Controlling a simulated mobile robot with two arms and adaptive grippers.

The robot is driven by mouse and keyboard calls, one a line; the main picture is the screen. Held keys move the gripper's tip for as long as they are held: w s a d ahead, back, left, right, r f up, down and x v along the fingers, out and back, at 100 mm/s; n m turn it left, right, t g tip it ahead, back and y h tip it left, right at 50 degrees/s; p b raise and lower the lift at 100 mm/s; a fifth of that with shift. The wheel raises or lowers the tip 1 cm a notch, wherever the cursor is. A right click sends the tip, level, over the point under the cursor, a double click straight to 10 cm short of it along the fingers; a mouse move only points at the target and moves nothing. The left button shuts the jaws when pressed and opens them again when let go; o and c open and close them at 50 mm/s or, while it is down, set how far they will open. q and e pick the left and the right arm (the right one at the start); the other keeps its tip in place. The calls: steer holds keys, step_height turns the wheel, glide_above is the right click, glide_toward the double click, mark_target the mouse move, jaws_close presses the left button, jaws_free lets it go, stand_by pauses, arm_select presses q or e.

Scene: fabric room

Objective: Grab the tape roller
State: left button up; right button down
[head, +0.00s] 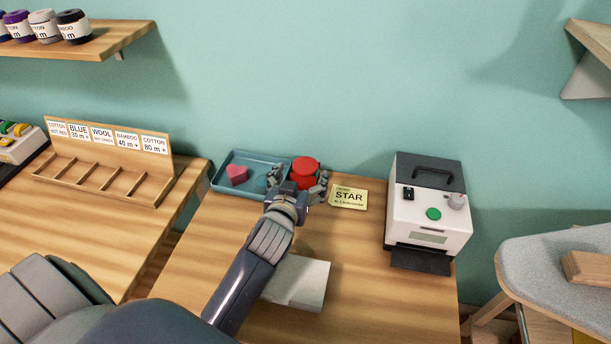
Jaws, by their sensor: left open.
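A blue tray (226,186) lies at the back of the middle table, against the wall. A round red object (305,170), which may be the tape roller, sits at the tray's right end. A pink heart-shaped piece (237,174) lies in the left part of the tray. My left gripper (298,180) is open, with one finger to the left of the red object and the other to its right. The gripper hides the front of the red object and part of the tray. I cannot tell whether the fingers touch it. My right gripper is not in view.
A yellow STAR card (348,197) lies right of the gripper, and a white machine (430,208) stands farther right. A white block (300,283) lies under my left forearm. A wooden label rack (105,165) stands on the left table. A grey padded board (560,268) is at right.

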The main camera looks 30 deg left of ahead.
mark_target(305, 168)
arm_select(q)
steer(key=x, duration=0.5)
steer(key=shift+w+a+f, duration=0.1)
steer(key=shift+w, duration=0.2)
steer(key=c, duration=1.3)
